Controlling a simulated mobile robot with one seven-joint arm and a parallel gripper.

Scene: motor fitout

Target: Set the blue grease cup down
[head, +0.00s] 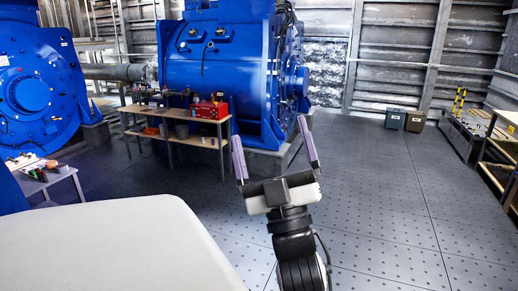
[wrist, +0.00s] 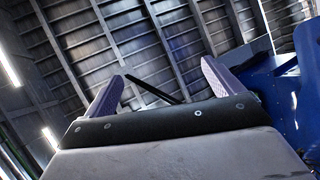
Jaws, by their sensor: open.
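My gripper (head: 273,153) is raised in the middle of the head view, its two purple fingers spread wide with nothing between them. It also shows in the wrist view (wrist: 160,85), pointing up toward the metal wall and roof, with no held object in sight. I cannot make out a blue grease cup in either view. Small items on the benches are too small to tell apart.
A wooden bench (head: 178,140) with a red toolbox (head: 209,110) stands before a big blue motor (head: 220,60). A small table (head: 45,180) with items is at left. The grey floor (head: 380,220) is clear.

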